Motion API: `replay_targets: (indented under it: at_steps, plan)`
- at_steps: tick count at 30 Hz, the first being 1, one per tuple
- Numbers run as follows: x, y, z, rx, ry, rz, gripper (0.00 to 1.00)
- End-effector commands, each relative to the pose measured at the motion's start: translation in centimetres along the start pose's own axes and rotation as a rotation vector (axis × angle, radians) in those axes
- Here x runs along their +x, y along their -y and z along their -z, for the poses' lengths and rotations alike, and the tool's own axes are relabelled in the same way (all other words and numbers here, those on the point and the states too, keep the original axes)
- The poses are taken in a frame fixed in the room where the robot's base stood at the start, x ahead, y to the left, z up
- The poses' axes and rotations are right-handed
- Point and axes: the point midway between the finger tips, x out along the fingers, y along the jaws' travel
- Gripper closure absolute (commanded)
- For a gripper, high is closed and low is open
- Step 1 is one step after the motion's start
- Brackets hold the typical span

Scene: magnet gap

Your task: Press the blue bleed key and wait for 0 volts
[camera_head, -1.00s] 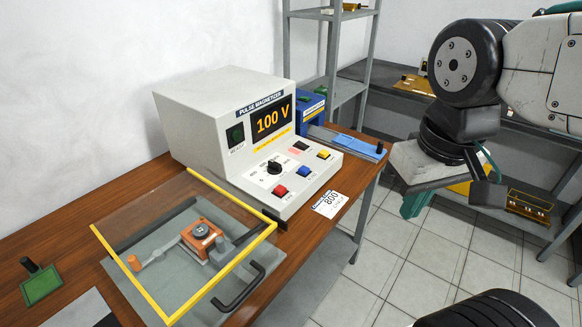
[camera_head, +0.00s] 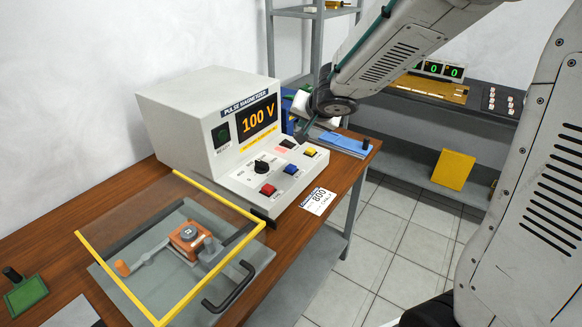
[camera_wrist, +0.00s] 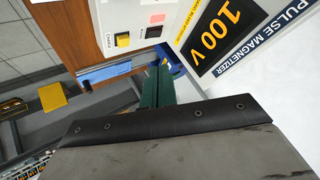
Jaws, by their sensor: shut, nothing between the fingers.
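The pulse magnetizer (camera_head: 180,115) stands on the wooden bench, and its display (camera_head: 258,120) reads 100 V. The blue key (camera_head: 291,169) is on its sloping front panel, between the red key (camera_head: 267,189) and the yellow key (camera_head: 310,152). My gripper (camera_head: 303,136) is above the back right of the panel, apart from the blue key, and partly hidden by my wrist. In the wrist view its green fingers (camera_wrist: 158,88) are shut and empty. That view shows the display (camera_wrist: 222,33) and the yellow key (camera_wrist: 123,40), but not the blue key.
A clear cover with a yellow frame (camera_head: 92,247) stands over an orange fixture (camera_head: 188,234) in front of the magnetizer. A black knob (camera_head: 261,167) rises from the panel. A blue tray (camera_head: 345,143) lies behind it. An 800 card (camera_head: 318,201) lies at the bench edge.

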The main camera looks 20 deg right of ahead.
Motion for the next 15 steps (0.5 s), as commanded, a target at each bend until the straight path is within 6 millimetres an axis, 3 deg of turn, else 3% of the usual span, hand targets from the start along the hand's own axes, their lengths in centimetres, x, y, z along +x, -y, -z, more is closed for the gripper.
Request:
replay_targets:
  at_steps: [1, 5, 15]
  plan:
    - [1.2, 0.5, -0.8, 0.019, 0.032, 0.030, 1.00]
    - [2.7, 1.5, -2.0, 0.059, 0.089, 0.082, 1.00]
    - [2.9, 1.7, -2.3, 0.071, 0.101, 0.093, 1.00]
